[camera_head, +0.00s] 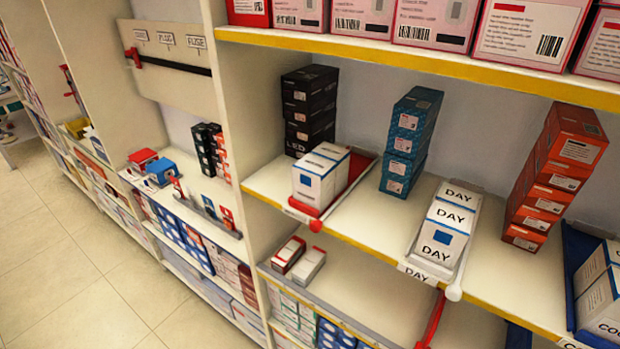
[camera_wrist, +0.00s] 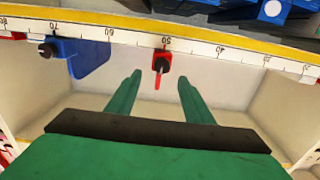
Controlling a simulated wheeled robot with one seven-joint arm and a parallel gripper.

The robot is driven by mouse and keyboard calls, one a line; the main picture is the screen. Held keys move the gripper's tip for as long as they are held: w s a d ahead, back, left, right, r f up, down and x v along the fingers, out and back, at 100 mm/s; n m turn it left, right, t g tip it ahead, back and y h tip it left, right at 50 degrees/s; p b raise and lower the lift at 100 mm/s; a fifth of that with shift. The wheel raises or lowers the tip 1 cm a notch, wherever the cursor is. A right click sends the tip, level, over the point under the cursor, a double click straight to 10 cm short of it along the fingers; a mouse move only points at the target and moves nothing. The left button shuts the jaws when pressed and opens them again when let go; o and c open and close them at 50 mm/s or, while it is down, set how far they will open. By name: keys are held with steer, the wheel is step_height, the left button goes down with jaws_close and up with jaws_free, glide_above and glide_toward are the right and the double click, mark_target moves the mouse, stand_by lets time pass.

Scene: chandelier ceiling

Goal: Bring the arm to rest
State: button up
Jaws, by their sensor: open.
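My gripper (camera_wrist: 158,90) shows in the wrist view with two green fingers set apart and nothing between them. It is open. It points toward a shelf compartment below a ruler-marked shelf edge (camera_wrist: 185,46). A small red clip (camera_wrist: 161,62) hangs from that edge, in the picture between and just beyond the fingertips. Whether the fingers touch anything cannot be told, but no contact is visible. My arm and gripper do not show in the head view.
Shelving fills the head view, with DAY boxes (camera_head: 444,236) on a white tray, white boxes (camera_head: 318,179), and orange boxes (camera_head: 555,180). A blue bracket (camera_wrist: 78,57) hangs left of the red clip. The tiled floor (camera_head: 70,270) at left is clear.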

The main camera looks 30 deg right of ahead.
steer(key=shift+a+f, duration=0.1)
steer(key=w+a+f+n+t+y, duration=0.25)
steer(key=a+n+y, duration=0.2)
steer(key=a, duration=0.55)
steer(key=w+a+f+n+t+y, duration=0.1)
steer(key=a+f+n+t+y, duration=0.2)
steer(key=a+y, duration=0.5)
steer(key=s+a+r+n+t+y, duration=0.1)
steer(key=s+a+r+n, duration=0.1)
steer(key=a, duration=0.5)
steer(key=s+a+r+n+y, duration=0.2)
steer(key=s+a+r+n, duration=0.1)
steer(key=a, duration=0.4)
steer(key=shift+s+r+t, duration=0.2)
steer(key=shift+r+t, duration=0.15)
steer(key=shift+r, duration=0.2)
steer(key=shift+y, duration=0.25)
steer(key=c, duration=0.4)
steer(key=shift+d, duration=0.1)
